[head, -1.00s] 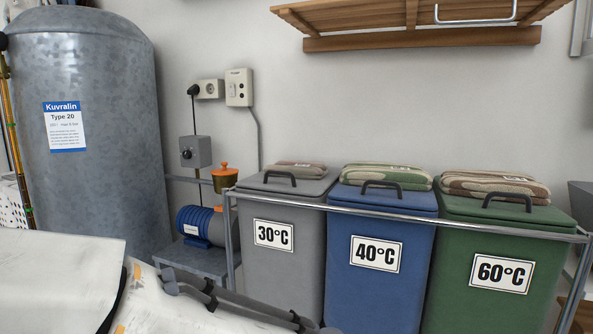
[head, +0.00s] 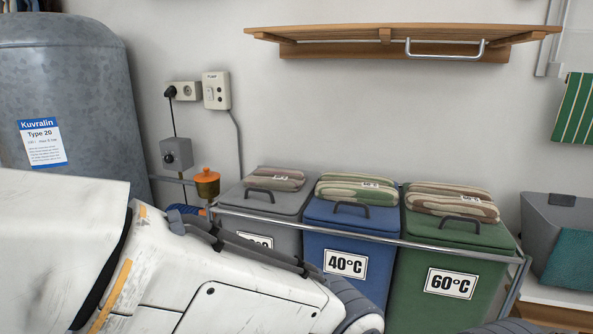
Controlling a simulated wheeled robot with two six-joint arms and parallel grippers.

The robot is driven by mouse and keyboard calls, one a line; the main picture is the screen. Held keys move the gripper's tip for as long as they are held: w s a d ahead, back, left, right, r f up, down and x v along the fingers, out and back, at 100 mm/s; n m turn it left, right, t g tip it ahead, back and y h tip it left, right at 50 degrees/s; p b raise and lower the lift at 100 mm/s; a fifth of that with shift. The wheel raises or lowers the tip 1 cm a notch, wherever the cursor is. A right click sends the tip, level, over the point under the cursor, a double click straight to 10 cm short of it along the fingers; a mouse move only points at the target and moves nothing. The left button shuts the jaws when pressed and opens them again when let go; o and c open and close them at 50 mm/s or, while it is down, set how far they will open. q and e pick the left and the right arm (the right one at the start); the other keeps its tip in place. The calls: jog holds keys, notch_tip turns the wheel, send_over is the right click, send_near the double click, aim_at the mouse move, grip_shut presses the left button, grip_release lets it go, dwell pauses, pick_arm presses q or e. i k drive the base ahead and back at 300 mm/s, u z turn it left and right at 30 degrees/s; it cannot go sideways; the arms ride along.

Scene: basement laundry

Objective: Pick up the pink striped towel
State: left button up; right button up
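No towel in the head view is clearly pink striped. Folded striped towels lie on the lids of three bins. The one on the grey bin is a muted pinkish-beige and grey towel (head: 275,180). The one on the blue bin is a green and cream towel (head: 357,187). The one on the green bin is a reddish-brown and cream towel (head: 452,201). Small labels show on some of them, too small to read. My white arm fills the lower left, in front of the bins. Neither of my grippers is in view.
The grey bin (head: 290,206), blue bin (head: 320,240) and green bin (head: 420,250) stand behind a metal rail (head: 400,243). A wooden shelf (head: 350,33) hangs above. A green striped cloth (head: 575,110) hangs at right, above a grey container (head: 540,225). A tank (head: 70,100) stands left.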

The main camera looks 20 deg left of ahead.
aim_at(266, 178)
jog(key=z, duration=0.35)
jog(key=i, duration=0.8)
jog(key=u, duration=2.55)
